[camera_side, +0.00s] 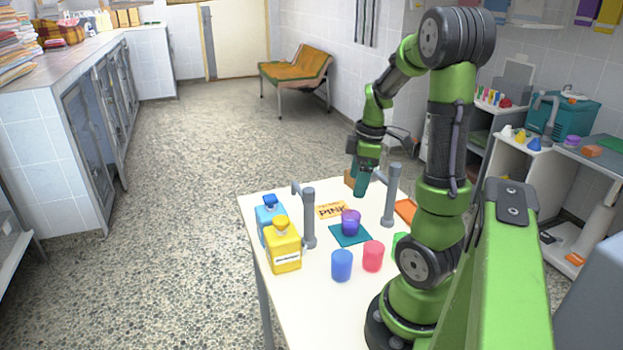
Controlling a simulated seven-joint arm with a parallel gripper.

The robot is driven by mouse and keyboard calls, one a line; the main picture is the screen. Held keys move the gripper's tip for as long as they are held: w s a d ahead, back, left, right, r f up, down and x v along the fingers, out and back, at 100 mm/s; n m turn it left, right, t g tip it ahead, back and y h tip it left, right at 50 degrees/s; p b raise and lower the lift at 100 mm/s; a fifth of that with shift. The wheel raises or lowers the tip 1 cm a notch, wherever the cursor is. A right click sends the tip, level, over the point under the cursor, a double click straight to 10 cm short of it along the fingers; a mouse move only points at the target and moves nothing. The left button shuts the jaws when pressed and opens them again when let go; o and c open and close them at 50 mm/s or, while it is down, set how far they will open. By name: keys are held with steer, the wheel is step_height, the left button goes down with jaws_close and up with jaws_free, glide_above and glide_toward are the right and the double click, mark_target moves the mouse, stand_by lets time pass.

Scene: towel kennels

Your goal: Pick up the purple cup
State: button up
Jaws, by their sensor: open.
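The purple cup (351,223) is on a white table. My gripper (360,200) points down above the table, just behind and slightly to the right of the purple cup in the picture. Its fingers look teal and hold nothing that I can see. The gap between the fingers is hard to make out from this side. The gripper is apart from the cup.
A blue cup (341,265), a red-pink cup (372,256) and a partly hidden green cup (400,245) stand in front. Grey posts (309,220) (390,200) rise on either side. Yellow (284,248) and blue (267,218) bottles stand at left.

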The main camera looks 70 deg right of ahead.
glide_above(351, 216)
steer(key=a, duration=0.2)
steer(key=f, duration=0.6)
steer(key=shift+s+d+f, duration=0.1)
steer(key=shift+s+d, duration=0.05)
steer(key=shift+s, duration=0.25)
steer(key=shift+w+a+f, duration=0.1)
steer(key=shift+f, duration=1.2)
steer(key=shift+a+f, duration=0.1)
steer(key=shift+f, duration=1.2)
steer(key=c, duration=1.2)
